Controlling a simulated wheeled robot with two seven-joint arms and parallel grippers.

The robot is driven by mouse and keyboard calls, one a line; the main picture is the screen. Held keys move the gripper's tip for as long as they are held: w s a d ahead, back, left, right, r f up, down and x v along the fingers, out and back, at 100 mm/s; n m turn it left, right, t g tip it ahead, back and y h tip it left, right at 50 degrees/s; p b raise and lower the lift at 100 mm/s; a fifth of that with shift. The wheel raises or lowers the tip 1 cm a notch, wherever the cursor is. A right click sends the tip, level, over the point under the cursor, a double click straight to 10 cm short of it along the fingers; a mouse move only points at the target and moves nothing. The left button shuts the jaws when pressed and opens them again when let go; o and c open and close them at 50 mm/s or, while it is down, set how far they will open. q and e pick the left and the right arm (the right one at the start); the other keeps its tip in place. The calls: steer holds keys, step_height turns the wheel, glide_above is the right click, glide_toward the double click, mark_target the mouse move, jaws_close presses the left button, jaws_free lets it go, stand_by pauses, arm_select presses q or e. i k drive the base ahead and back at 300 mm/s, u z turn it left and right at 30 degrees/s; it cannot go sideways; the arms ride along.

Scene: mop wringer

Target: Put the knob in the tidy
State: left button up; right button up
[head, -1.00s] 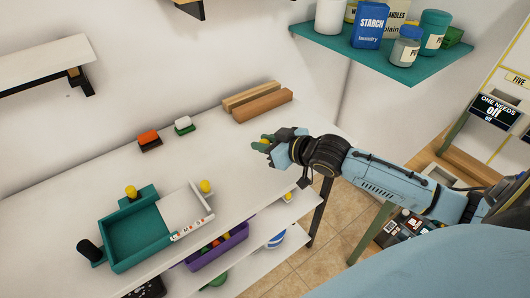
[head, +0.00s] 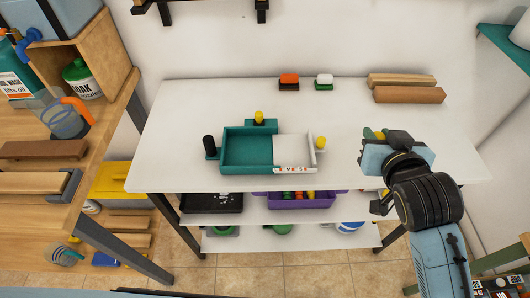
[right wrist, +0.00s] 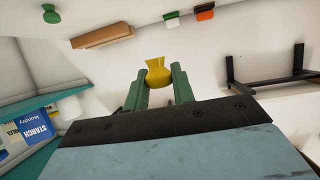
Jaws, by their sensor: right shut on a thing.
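My right gripper (head: 374,136) is shut on a yellow knob and holds it above the right part of the white table. The right wrist view shows the yellow knob (right wrist: 158,73) between the two green fingers (right wrist: 160,90). In the head view the held knob is mostly hidden by the gripper. A purple tidy (head: 302,204) with several coloured pieces in it sits on the shelf under the tabletop, left of and below the gripper. Its back part is hidden by the table edge. My left gripper is not in view.
A teal wringer tray (head: 247,170) with yellow knobs (head: 259,118), (head: 320,142) and a black handle (head: 209,145) stands mid-table. Wooden blocks (head: 408,94) and two small brushes (head: 288,82) lie at the back. A black tray (head: 212,202) shares the shelf. The tabletop's front edge overhangs the tidy.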

mark_target(253, 151)
steer(key=k, duration=1.2)
steer(key=u, duration=0.8)
steer(key=i, duration=1.4)
steer(key=z, duration=0.7)
